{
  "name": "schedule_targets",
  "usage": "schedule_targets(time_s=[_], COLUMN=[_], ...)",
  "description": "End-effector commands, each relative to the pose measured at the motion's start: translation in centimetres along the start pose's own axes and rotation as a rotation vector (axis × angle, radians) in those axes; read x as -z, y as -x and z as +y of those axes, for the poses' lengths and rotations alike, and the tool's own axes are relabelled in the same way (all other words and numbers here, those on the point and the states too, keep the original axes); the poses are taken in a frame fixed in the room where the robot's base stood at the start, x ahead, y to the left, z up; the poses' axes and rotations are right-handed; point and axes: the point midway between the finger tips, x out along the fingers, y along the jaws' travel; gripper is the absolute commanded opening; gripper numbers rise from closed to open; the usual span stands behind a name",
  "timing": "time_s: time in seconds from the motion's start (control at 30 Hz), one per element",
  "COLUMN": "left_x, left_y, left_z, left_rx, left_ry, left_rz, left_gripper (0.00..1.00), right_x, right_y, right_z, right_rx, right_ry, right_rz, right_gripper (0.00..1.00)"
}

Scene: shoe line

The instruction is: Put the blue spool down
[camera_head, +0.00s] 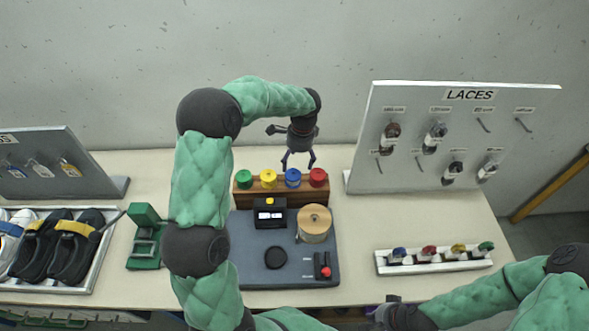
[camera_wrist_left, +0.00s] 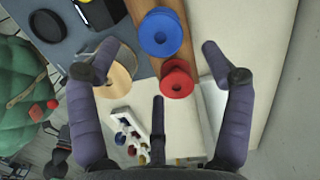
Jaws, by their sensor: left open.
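The blue spool (camera_head: 293,177) stands in the row on the brown wooden rack (camera_head: 270,196), between the yellow spool (camera_head: 268,177) and the red spool (camera_head: 318,177). In the left wrist view the blue spool (camera_wrist_left: 160,33) is at the top centre, with the red spool (camera_wrist_left: 177,79) just below it. My left gripper (camera_head: 298,166) hangs above and behind the right end of the rack, with its fingers spread and nothing between them. My right gripper (camera_head: 390,316) is at the bottom edge of the head view, partly cut off; its fingers are unclear.
A green spool (camera_head: 243,178) is at the rack's left end. In front lies a grey mat (camera_head: 245,262) with a tan reel (camera_head: 314,223) and a black device (camera_head: 270,214). A white tray (camera_head: 434,263) of small spools is right. The LACES board (camera_head: 420,180) stands behind it.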

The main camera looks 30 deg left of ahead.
Motion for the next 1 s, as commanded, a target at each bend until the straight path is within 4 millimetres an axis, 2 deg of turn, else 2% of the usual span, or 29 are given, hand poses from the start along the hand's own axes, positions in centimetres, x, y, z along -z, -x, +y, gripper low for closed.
schedule_targets(time_s=[0.1,0.3,1.0], left_x=[0.0,0.0,0.0], left_y=[2.1,3.8,4.0], left_z=[-0.1,0.0,0.0], left_rx=[0.002,0.001,0.0], left_ry=[0.0,-0.001,0.0], left_rz=[0.002,0.0,0.0], left_gripper=[0.8,0.8,0.8], right_x=[0.0,0.0,0.0], right_y=[0.1,0.2,0.2], right_z=[0.0,-0.1,-0.1], right_rx=[0.0,0.0,0.0], right_ry=[0.0,0.0,0.0], right_rz=[0.0,0.0,0.0], right_gripper=[0.0,0.0,0.0])
